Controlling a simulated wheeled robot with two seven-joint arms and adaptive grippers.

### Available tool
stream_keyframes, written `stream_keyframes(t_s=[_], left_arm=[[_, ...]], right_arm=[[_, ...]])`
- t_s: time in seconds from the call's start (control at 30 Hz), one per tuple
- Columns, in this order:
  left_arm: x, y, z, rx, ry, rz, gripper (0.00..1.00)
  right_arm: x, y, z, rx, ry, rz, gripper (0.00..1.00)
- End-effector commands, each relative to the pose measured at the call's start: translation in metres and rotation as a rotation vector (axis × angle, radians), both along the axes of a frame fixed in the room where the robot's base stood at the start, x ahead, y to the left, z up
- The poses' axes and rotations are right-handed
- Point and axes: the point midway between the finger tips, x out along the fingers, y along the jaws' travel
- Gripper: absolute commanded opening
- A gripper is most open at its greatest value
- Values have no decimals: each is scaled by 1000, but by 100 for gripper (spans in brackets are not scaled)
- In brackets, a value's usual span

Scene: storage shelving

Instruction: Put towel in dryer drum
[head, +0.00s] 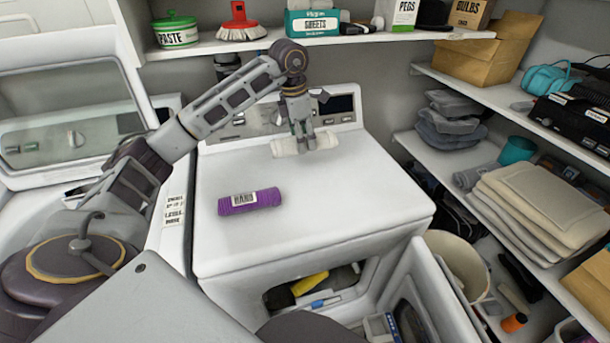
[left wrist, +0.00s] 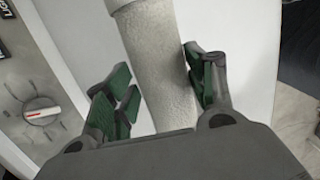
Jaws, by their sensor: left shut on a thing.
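A white rolled towel (head: 284,147) is on or just above the back of the dryer's top; I cannot tell if it touches. My left gripper (head: 304,143) is shut on its middle from above. In the left wrist view the towel (left wrist: 158,70) runs between the green-padded fingers (left wrist: 160,92). The white dryer (head: 350,205) has its front door (head: 425,295) open to the right. Its drum opening (head: 338,288) is low on the front, with a yellow thing (head: 309,284) and a blue-and-white thing inside. My right gripper is not in view.
A purple roll (head: 250,202) with a label lies on the dryer top. A washer with a raised lid (head: 75,115) stands left. Shelves with folded cloths (head: 540,205) line the right, and a bucket (head: 458,262) stands by the open door. A shelf (head: 340,40) hangs above.

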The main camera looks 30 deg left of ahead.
Motion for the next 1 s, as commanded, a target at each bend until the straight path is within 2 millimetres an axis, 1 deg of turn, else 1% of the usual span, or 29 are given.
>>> stream_keyframes(t_s=[0.17,0.5,0.6,0.73,1.0], left_arm=[[0,0,-8,1,1,0,25],[-1,0,-48,0,2,1,25],[0,0,-56,0,0,0,25],[0,0,-62,-1,1,0,25],[0,0,-62,-1,-1,0,25]], right_arm=[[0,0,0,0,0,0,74],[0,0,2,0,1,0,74],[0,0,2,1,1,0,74],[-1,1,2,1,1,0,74],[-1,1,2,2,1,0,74]])
